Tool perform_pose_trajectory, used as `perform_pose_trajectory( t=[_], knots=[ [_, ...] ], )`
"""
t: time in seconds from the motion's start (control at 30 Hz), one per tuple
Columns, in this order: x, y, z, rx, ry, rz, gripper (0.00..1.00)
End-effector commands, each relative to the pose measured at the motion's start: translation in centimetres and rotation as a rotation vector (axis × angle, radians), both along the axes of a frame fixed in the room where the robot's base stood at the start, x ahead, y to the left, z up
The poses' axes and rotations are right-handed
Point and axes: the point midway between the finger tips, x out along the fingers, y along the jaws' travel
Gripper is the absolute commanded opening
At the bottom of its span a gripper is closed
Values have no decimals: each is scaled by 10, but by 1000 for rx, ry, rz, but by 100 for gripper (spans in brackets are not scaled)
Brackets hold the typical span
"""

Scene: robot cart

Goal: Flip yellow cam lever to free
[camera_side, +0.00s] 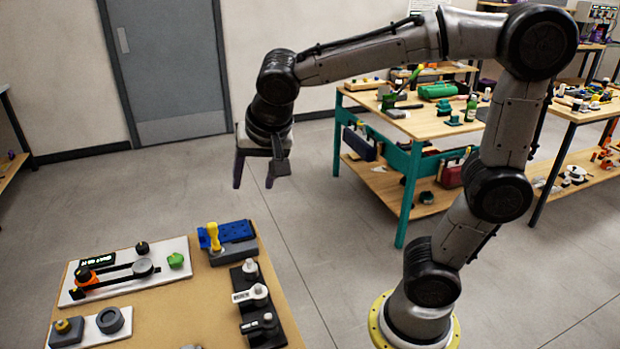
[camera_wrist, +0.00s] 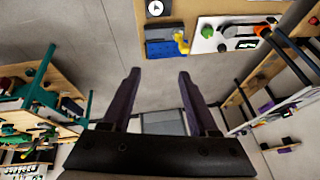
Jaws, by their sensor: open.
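The yellow cam lever (camera_side: 213,236) stands upright on a blue and grey fixture (camera_side: 230,240) at the far right corner of the wooden board. In the wrist view the yellow lever (camera_wrist: 181,42) shows near the top, beside the blue block (camera_wrist: 162,48). My gripper (camera_side: 256,180) is open and empty, in the air above and beyond the far edge of the board, clear of the lever. In the wrist view my gripper (camera_wrist: 158,78) has its two dark fingers spread apart with only floor between them.
A white panel (camera_side: 165,252) with a dark linkage, an orange part and a green knob lies left of the lever. A smaller white plate (camera_side: 118,335) is at front left. Air around my gripper is clear.

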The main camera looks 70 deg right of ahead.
Motion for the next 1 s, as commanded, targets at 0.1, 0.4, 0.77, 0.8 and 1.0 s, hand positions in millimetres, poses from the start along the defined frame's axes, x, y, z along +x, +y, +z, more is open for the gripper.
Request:
perform_pose_trajectory(
  t=[0.1,0.4,0.77,0.8,1.0],
  knots=[
    [-20,-9,8,8,-18,19,60],
    [-70,-19,13,-1,-38,142,60],
    [-98,-20,9,-22,-44,249,60],
    [-99,-20,9,-22,-43,252,60],
    [-99,-20,9,-22,-43,253,60]
  ],
)
